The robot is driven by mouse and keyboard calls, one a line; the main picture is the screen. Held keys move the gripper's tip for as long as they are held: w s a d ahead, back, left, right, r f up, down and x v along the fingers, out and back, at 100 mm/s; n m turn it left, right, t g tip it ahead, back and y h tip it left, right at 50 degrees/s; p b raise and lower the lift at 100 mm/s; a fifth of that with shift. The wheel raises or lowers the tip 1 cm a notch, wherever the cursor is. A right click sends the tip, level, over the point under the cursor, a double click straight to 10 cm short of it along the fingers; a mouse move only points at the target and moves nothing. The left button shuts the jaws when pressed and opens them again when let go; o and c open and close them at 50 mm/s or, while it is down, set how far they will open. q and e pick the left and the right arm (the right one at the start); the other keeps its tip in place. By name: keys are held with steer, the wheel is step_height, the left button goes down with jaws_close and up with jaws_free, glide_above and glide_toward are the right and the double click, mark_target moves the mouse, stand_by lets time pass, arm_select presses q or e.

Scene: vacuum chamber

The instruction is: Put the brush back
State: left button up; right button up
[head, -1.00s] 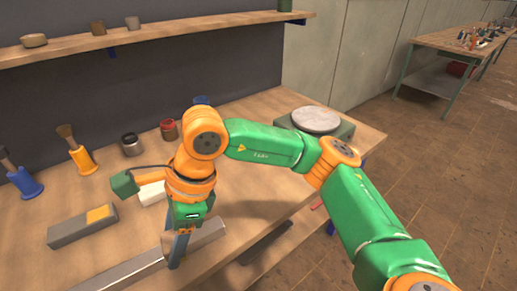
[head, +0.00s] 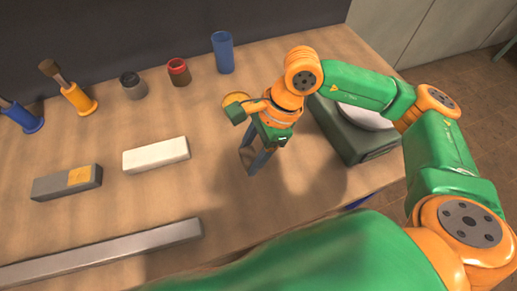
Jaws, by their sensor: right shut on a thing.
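A brush with dark bristles (head: 48,68) stands tilted in an orange holder (head: 80,100) at the back left. Another brush-like handle (head: 5,102) stands in a blue holder (head: 24,118) at the left edge. My right gripper (head: 254,161) points down over the bench, right of the white block (head: 156,154). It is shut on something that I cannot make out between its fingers. My left gripper is not in view.
A dark jar (head: 132,86), a red jar (head: 179,72) and a blue cup (head: 222,53) stand along the back. A grey block with an orange patch (head: 55,185) and a long grey bar (head: 100,254) lie nearer. A green stand with a round plate (head: 345,140) is right of the gripper.

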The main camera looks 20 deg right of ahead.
steer(key=w+d+f, duration=0.1)
steer(key=w+f, duration=0.1)
steer(key=f, duration=0.1)
steer(key=w+d+f, duration=0.1)
steer(key=shift+d+f, duration=0.3)
steer(key=shift+f, duration=0.05)
step_height(320, 180, down, 3)
steer(key=shift+w+r+p, duration=0.15)
steer(key=shift+r+p, duration=0.05)
steer(key=shift+p, duration=0.75)
steer(key=shift+f, duration=0.4)
steer(key=shift+f+b, duration=0.3)
steer(key=shift+b, duration=0.05)
steer(key=o, duration=1.3)
steer(key=shift+r, duration=0.15)
steer(key=shift+r+p, duration=0.15)
steer(key=shift+p, duration=0.15)
steer(key=b+v, duration=0.2)
steer(key=v, duration=1)
steer(key=shift+w, duration=0.1)
